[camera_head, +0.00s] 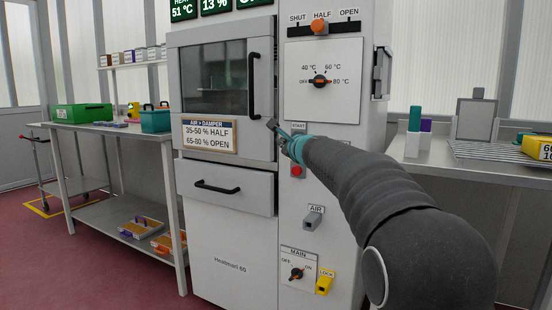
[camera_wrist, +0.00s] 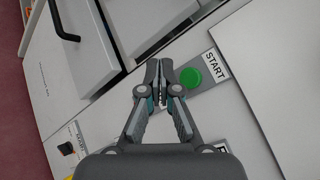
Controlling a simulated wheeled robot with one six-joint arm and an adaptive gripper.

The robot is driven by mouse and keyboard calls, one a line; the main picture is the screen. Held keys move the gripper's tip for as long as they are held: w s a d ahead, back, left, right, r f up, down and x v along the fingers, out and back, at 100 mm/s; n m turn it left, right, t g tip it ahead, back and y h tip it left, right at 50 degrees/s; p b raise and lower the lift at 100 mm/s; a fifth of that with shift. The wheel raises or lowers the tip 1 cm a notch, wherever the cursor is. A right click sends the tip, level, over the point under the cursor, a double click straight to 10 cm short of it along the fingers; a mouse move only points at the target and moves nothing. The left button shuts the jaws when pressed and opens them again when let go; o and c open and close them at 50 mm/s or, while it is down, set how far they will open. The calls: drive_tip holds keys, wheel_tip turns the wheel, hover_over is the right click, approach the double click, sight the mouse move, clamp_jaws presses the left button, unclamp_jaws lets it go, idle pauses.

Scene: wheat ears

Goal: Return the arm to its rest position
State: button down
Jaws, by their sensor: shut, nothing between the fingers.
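My gripper (camera_head: 274,127) is shut and empty, its teal and dark fingers pointing at the front of the oven cabinet (camera_head: 232,245). My arm, in a dark ribbed sleeve, reaches out from the lower right. In the wrist view the two fingertips (camera_wrist: 159,70) meet beside the green START button (camera_wrist: 190,78). I cannot tell whether they touch the panel. In the head view the START plate (camera_head: 298,126) shows just above the gripper, and the green button is mostly hidden.
The oven door handle (camera_head: 254,85) and drawer handle (camera_head: 217,187) stick out left of my gripper. A red button (camera_head: 296,171) and AIR lever (camera_head: 313,217) sit below it. A left bench (camera_head: 100,128) and right bench (camera_head: 470,165) flank the cabinet.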

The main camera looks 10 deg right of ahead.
drive_tip(key=s+a+f+n+g+y, duration=0.1)
drive_tip(key=s+a+f+n+g, duration=0.25)
drive_tip(key=s+f+n, duration=0.45)
drive_tip(key=s+a+f+n+g+y, duration=0.15)
drive_tip(key=s+f+n+g, duration=0.25)
drive_tip(key=s+f+n, duration=0.45)
drive_tip(key=s+d+f+n+g+h, duration=0.1)
drive_tip(key=s+d+f+n, duration=0.1)
drive_tip(key=s, duration=0.9)
drive_tip(key=s+d+f+n+g+h+p, duration=0.1)
drive_tip(key=s+f, duration=0.3)
drive_tip(key=s, duration=0.8)
drive_tip(key=s+d+f+n+g+h+p, duration=0.1)
drive_tip(key=s+d+f+n+g+h, duration=0.1)
drive_tip(key=s, duration=0.9)
drive_tip(key=shift+s+d+f+n+h, duration=0.2)
drive_tip(key=shift+d+f+n+h, duration=0.5)
drive_tip(key=shift+n, duration=0.35)
